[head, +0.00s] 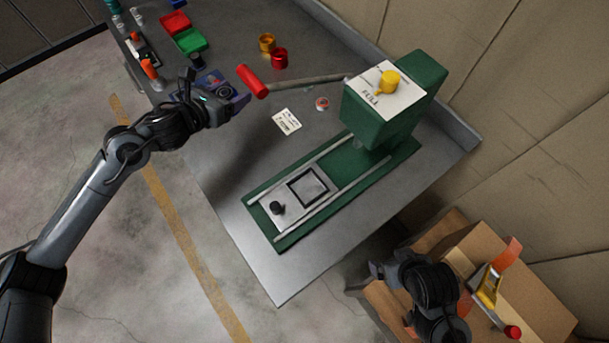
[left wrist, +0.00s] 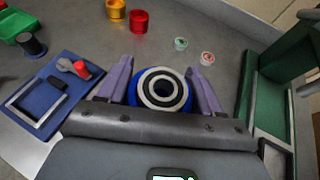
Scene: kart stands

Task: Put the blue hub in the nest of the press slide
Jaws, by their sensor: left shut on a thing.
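The blue hub (left wrist: 138,99) has a black and white ringed face and sits between the two purple fingers of my left gripper (left wrist: 163,85), which is shut on it. In the head view my left gripper (head: 238,98) is over the back left of the bench, and I cannot make out the hub there. The green press (head: 395,110) stands to its right. Its slide plate (head: 290,206), with a black knob, lies at the front of the rails. The square dark-framed nest (head: 307,187) on it looks empty. My right gripper (head: 382,272) is low by the cardboard boxes, its jaws unclear.
The press lever with its red grip (head: 252,81) reaches left, close to my left gripper. A blue fixture (left wrist: 66,90), a white card (head: 286,121), red (head: 279,58) and yellow cups, and green and red bins (head: 190,40) are on the bench.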

